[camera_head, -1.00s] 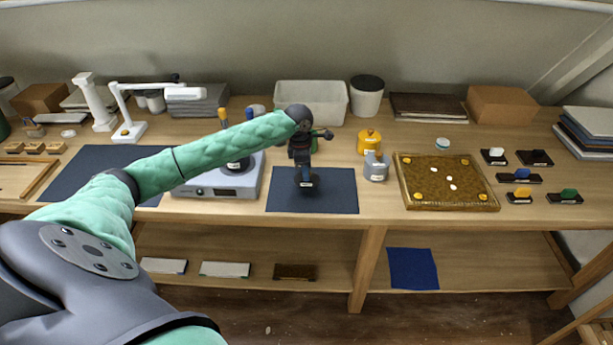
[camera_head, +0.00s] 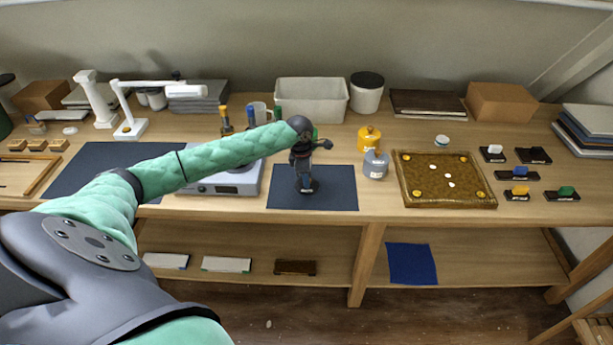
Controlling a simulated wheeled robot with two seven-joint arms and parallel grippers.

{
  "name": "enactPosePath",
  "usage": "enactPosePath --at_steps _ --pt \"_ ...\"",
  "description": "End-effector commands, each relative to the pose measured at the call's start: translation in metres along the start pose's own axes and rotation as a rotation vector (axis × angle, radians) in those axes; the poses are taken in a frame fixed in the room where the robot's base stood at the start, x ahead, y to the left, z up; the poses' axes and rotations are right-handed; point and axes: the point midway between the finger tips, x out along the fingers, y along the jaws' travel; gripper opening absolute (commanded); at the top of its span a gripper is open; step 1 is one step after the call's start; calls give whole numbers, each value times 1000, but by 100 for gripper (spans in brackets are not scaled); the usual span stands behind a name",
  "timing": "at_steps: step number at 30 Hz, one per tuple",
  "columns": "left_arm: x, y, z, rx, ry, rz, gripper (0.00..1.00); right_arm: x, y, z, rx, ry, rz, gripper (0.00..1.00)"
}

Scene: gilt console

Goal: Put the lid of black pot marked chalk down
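My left arm reaches across the bench, and its gripper (camera_head: 304,177) points down over the dark mat (camera_head: 338,190) at the middle. A small dark round piece (camera_head: 307,187), possibly the lid, is at the fingertips, low at the mat. I cannot tell whether the fingers are closed on it or whether it touches the mat. The black pot marked chalk cannot be made out clearly; labels are too small to read. A grey pot (camera_head: 376,165) and a yellow pot (camera_head: 369,139) stand right of the mat. My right gripper is not in view.
A grey-blue device (camera_head: 218,184) stands left of the mat, partly behind my arm. A brown tray (camera_head: 446,198) with yellow and white pieces lies to the right. A white bin (camera_head: 311,101) and a black-lidded white jar (camera_head: 367,94) stand behind.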

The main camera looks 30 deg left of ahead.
Motion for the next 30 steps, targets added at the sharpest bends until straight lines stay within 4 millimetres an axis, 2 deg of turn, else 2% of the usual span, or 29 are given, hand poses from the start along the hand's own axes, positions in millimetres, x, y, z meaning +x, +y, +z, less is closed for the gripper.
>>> enactPosePath --at_steps 1,2,14,16,20,30 --pt "0 0 0 0 0 0 39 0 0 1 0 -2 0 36" --pt "0 0 0 0 0 0 45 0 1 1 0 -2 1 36" --pt "-2 0 0 1 0 1 45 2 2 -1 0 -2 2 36" --pt "-9 0 0 1 -1 1 45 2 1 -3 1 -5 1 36" --pt "-29 0 0 1 -1 2 45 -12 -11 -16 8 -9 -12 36" --pt "-93 0 0 1 -1 2 45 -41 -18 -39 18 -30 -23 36"
